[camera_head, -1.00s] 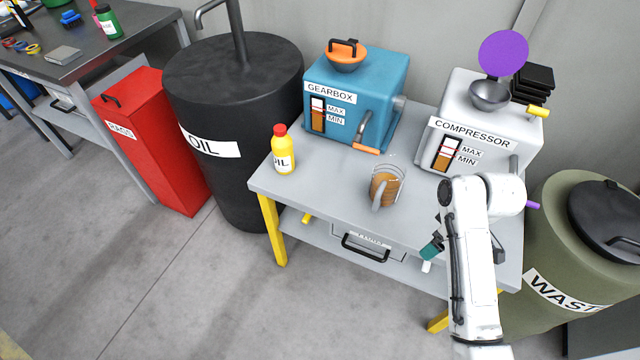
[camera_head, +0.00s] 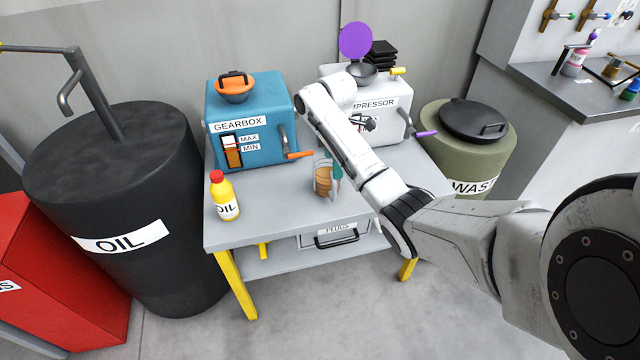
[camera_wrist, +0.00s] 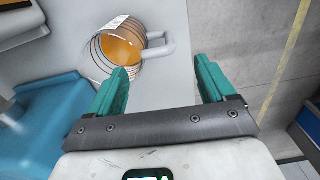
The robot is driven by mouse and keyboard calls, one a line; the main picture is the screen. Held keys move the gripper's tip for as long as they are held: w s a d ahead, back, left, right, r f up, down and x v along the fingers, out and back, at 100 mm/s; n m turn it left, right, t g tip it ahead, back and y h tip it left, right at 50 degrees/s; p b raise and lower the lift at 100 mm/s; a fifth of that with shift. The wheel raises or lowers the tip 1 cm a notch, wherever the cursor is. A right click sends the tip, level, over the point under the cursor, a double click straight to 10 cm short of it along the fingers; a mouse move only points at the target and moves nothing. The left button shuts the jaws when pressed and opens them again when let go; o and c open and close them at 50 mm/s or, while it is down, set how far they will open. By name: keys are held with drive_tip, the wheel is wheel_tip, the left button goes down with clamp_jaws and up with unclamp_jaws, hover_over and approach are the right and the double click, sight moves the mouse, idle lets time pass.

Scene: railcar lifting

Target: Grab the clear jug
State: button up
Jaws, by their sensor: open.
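The clear jug (camera_head: 323,180) holds amber-brown liquid and stands on the grey table (camera_head: 270,215), in front of the gearbox. In the wrist view the jug (camera_wrist: 122,50) lies just beyond my gripper's fingertips, with its pale handle (camera_wrist: 160,46) pointing right, in line with the gap. My gripper (camera_wrist: 165,78) has two green fingers, open and empty. In the head view my gripper (camera_head: 337,170) is partly hidden by my arm; a green finger shows at the jug's right side. I cannot tell whether it touches the jug.
The blue gearbox (camera_head: 256,150) stands behind the jug, its orange-tipped lever (camera_head: 299,155) close by. A yellow oil bottle (camera_head: 224,198) stands to the left. The white compressor (camera_head: 395,125) is partly behind my arm. A black oil drum (camera_head: 100,180) and green waste drum (camera_head: 470,160) flank the table.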

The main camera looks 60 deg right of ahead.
sight(333, 181)
wheel_tip(333, 181, down, 9)
drive_tip(key=shift+r, duration=0.15)
idle(0.4)
drive_tip(key=c, duration=1.2)
